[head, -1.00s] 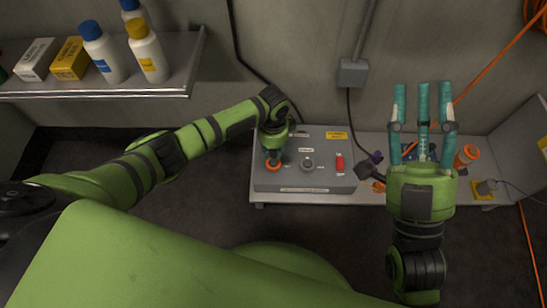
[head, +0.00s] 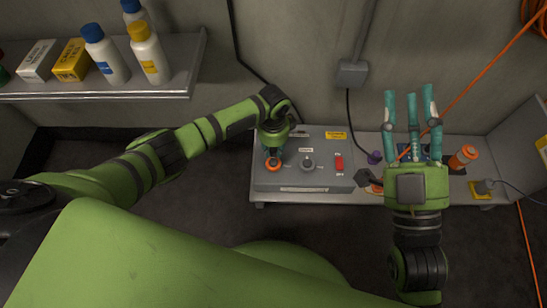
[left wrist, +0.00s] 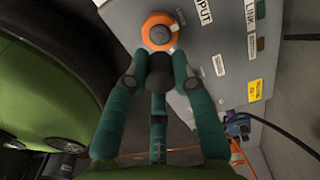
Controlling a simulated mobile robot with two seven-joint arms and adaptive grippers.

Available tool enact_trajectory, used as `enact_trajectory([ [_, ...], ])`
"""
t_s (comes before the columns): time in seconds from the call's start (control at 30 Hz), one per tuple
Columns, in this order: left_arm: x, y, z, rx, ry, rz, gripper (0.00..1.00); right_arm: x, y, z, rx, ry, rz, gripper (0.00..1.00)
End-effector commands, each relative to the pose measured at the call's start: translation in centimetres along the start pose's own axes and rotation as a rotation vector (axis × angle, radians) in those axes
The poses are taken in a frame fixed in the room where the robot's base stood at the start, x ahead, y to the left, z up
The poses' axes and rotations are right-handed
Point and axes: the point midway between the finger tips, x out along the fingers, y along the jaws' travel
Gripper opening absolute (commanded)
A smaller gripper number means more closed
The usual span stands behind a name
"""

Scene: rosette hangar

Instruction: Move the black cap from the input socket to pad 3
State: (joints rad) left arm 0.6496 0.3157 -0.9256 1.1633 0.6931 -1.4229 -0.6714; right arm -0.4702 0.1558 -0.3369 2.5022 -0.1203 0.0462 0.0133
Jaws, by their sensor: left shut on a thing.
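The black cap (left wrist: 160,73) shows in the left wrist view as a dark round piece between the fingers of my left gripper (left wrist: 160,62), which is shut on it. Just beyond it is an orange ring with a grey centre (left wrist: 157,33), beside the INPUT label. In the head view my left gripper (head: 273,152) points down at this orange ring (head: 273,165) on the left of the grey box; the cap is hidden there. I cannot tell whether cap and socket touch. My right gripper (head: 411,95) is open and empty, fingers up, right of the box. I cannot make out pad 3.
The grey box (head: 300,180) also carries a round knob (head: 308,162) and a red switch (head: 339,163). On the bench to the right are an orange-capped container (head: 464,157) and a yellow-based fitting (head: 482,189). A shelf (head: 150,90) with bottles and boxes is upper left.

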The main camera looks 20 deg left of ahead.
Motion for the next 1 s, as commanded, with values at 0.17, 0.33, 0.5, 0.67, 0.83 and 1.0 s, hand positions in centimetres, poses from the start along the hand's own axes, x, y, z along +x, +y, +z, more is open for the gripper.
enact_trajectory([
  [0.17,-0.2,0.0,0.0,0.000,0.000,0.000,0.00,0.0,0.2,0.7,-0.001,-0.040,0.004,0.40],
  [0.33,-0.3,0.0,0.0,0.000,0.000,0.000,0.00,0.0,0.3,1.3,-0.001,-0.078,0.007,0.40],
  [0.5,-0.4,0.0,0.0,0.000,0.000,0.000,0.00,-0.1,0.4,1.8,-0.002,-0.101,0.009,0.40],
  [0.67,-0.4,0.0,0.0,0.000,0.000,0.000,0.00,-0.1,0.4,1.8,-0.002,-0.104,0.009,0.40],
  [0.83,-0.3,0.0,0.0,0.000,0.000,0.000,0.00,-0.1,0.4,1.8,-0.002,-0.102,0.009,0.40],
  [1.0,0.2,0.0,-0.1,-0.012,0.001,-0.001,0.00,0.0,0.5,1.5,-0.003,-0.053,0.010,0.40],
])
